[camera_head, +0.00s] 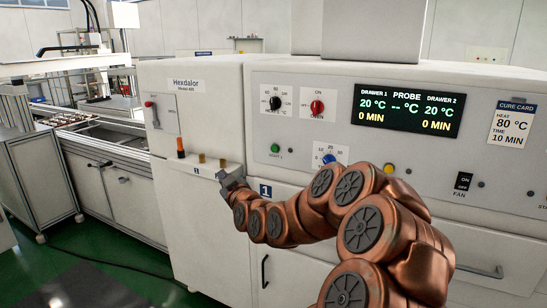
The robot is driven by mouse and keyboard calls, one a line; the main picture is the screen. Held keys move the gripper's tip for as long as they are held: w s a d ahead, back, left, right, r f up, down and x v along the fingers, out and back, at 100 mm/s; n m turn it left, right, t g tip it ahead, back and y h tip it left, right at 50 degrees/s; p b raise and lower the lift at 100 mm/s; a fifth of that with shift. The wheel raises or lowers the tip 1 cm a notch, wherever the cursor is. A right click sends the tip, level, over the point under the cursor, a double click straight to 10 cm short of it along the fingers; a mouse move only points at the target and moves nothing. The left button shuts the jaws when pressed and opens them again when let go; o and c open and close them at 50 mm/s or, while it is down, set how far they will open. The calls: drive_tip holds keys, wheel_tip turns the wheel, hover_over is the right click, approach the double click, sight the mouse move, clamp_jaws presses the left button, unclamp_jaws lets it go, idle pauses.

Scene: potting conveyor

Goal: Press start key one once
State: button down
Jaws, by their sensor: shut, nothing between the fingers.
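A small green key (275,148) sits on the light grey control panel, with a small label under it that looks like "START 1". My gripper (228,174) is shut and empty. It is left of and below the green key in the picture, apart from it, in front of the cabinet's ledge and left of the "1" drawer label. My copper arm reaches in from the lower right and covers part of the panel's lower edge. Another label starting "STA" is cut off at the right edge.
Near the key are a black knob (275,103), a red knob (317,107), a blue knob (327,155) and a yellow button (389,169). The display (407,110) reads 20 °C and 0 MIN for both drawers. An orange-topped item (180,147) stands by the ledge.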

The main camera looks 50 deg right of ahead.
sight(274, 148)
drive_tip(key=s+d+r+m+h, duration=0.1)
drive_tip(key=s+d+h, duration=0.1)
drive_tip(key=d, duration=0.2)
drive_tip(key=s+d+r+m+t+h+b, duration=0.1)
drive_tip(key=s+d+h, duration=0.1)
drive_tip(key=d, duration=0.3)
drive_tip(key=shift+d+r+h, duration=0.15)
drive_tip(key=shift+r+h, duration=0.1)
drive_tip(key=shift+h, duration=0.25)
drive_tip(key=shift+w+d, duration=0.1)
drive_tip(key=shift+w, duration=0.05)
drive_tip(key=shift+w+d+p, duration=0.2)
drive_tip(key=shift+w+d, duration=0.2)
drive_tip(key=shift+d, duration=0.95)
drive_tip(key=shift+w+d+p, duration=0.15)
drive_tip(key=shift+w+d, duration=0.25)
drive_tip(key=shift+d, duration=1)
drive_tip(key=shift+w+d+p, duration=0.2)
drive_tip(key=shift+w+d, duration=0.2)
drive_tip(key=shift+d, duration=0.95)
drive_tip(key=shift+d+f+b, duration=0.1)
drive_tip(key=shift+d+b, duration=0.05)
drive_tip(key=shift+b, duration=0.15)
